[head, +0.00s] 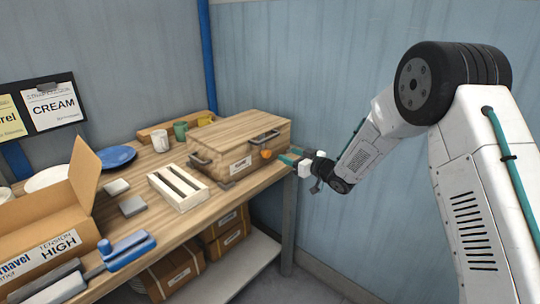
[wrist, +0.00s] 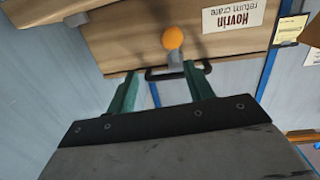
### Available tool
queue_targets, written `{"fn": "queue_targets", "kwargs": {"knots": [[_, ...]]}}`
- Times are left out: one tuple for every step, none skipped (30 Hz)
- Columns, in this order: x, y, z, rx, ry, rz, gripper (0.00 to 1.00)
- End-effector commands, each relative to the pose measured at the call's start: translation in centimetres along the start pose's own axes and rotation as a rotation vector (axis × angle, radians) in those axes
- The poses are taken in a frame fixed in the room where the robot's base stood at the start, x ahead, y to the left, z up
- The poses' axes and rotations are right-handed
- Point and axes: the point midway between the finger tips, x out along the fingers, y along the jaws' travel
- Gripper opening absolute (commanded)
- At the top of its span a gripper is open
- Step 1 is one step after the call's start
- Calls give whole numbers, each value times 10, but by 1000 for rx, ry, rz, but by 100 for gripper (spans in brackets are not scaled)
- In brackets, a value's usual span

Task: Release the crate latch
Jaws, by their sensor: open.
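The wooden crate (head: 240,140) stands closed on the workbench, with a "Hovrin return crate" label facing out. An orange knob (head: 266,154) sits on its front, near the right end. In the wrist view the orange knob (wrist: 173,38) is on a short grey lever (wrist: 175,61), beside a dark handle (wrist: 152,74). My gripper (head: 290,156) is just right of the knob in the head view. In the wrist view my gripper (wrist: 160,69) is open and empty, its green fingers apart below the knob. I cannot tell whether a finger touches the handle.
A slatted white rack (head: 178,187) stands left of the crate. Cardboard boxes (head: 225,233) sit below. A blue wall (head: 340,80) stands behind.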

Motion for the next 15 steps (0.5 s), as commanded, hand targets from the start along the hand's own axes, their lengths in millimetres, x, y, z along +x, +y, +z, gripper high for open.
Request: {"fn": "queue_targets", "kwargs": {"knots": [[5,-6,9,10,21,-29,52],[6,-9,13,15,32,-44,52],[8,-12,16,19,46,-60,52],[9,-14,18,21,52,-69,52],[11,-16,19,23,58,-76,52],[13,-17,19,24,64,-81,52],[16,-18,19,24,66,-84,52],[19,-18,19,24,67,-85,52],[24,-19,19,24,67,-86,52],[28,-19,18,24,67,-85,52],[33,-19,18,24,66,-85,52],[40,-20,18,25,66,-84,52],[45,-20,17,25,67,-84,52],[50,-20,17,25,67,-84,52],[56,-21,17,24,65,-83,52]]}}
